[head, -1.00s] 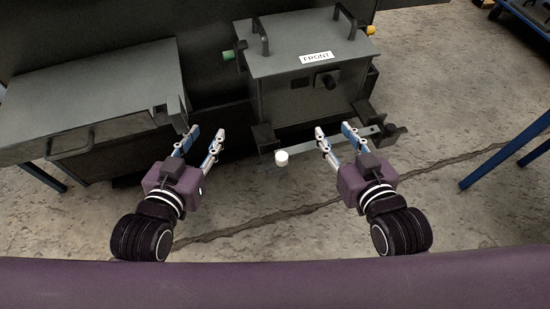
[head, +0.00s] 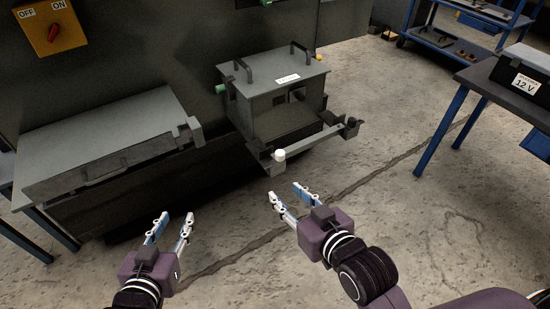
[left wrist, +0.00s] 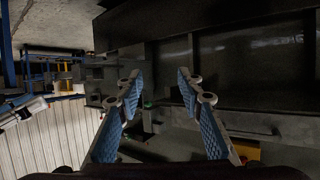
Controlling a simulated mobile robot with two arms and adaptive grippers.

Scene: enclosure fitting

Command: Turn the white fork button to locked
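The white button (head: 279,155) is a small round knob at the left end of a grey bar (head: 312,137) across the front of a grey box (head: 273,84). I cannot read a locked or unlocked mark on it. My right gripper (head: 284,191) is open and empty, nearer to me than the white button and apart from it. My left gripper (head: 176,217) is open and empty over the floor, left of the right one. Its spread fingers also show in the left wrist view (left wrist: 159,72), with nothing between them.
A black knob (head: 352,122) is at the bar's right end. A grey closed case (head: 105,140) stands at the left. A red switch on a yellow plate (head: 53,28) is on the dark wall. A blue-legged table (head: 490,75) stands at the right. The floor between is clear.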

